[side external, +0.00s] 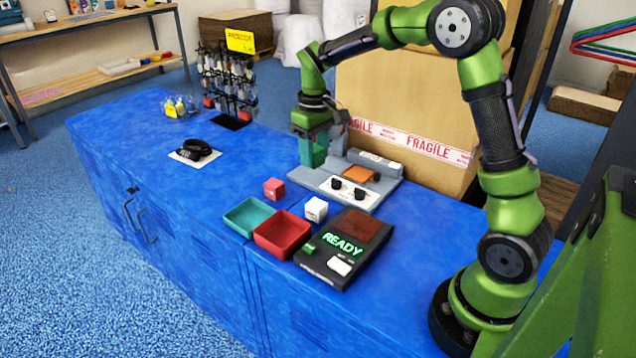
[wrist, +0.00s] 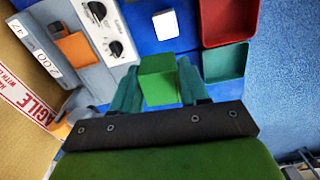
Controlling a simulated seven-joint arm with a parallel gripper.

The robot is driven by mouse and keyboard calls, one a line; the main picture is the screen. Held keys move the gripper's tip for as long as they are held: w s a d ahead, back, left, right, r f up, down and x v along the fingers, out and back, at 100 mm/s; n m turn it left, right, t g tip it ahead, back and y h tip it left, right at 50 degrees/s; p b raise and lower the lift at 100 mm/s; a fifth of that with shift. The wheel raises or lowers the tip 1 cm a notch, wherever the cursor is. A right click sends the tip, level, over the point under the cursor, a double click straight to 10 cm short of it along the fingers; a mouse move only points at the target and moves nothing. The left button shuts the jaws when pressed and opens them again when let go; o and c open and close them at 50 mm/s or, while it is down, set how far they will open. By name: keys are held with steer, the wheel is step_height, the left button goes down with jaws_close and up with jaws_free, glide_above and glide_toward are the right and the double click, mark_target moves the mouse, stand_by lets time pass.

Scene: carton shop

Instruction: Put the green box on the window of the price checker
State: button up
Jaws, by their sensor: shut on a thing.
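My gripper (side external: 314,157) is above the blue counter, beside the grey device with two knobs. In the wrist view its two teal fingers (wrist: 159,88) are shut on the green box (wrist: 158,78), one on each side. In the side view the box is hard to tell from the similarly coloured fingers. The price checker appears to be the dark device (side external: 318,264) at the front right, with a lit READY display and a dark reddish window (side external: 362,226). Nothing lies on the window. The gripper is behind and left of this device, away from it.
A teal tray (side external: 249,217) and red tray (side external: 281,240) stand left of the dark device. A white cube (side external: 316,209) and red cube (side external: 274,188) lie near. The knobbed device (side external: 349,190) has an orange pad. A carton (side external: 420,110) and display rack (side external: 228,80) stand behind.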

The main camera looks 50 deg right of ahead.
steer(key=s+f, duration=0.2)
steer(key=s, duration=1.1)
steer(key=n, duration=0.1)
glide_above(361, 226)
step_height(361, 226, down, 4)
steer(key=shift+f, duration=2.35)
steer(key=shift+f, duration=0.1)
steer(key=o, duration=1)
steer(key=shift+o, duration=0.2)
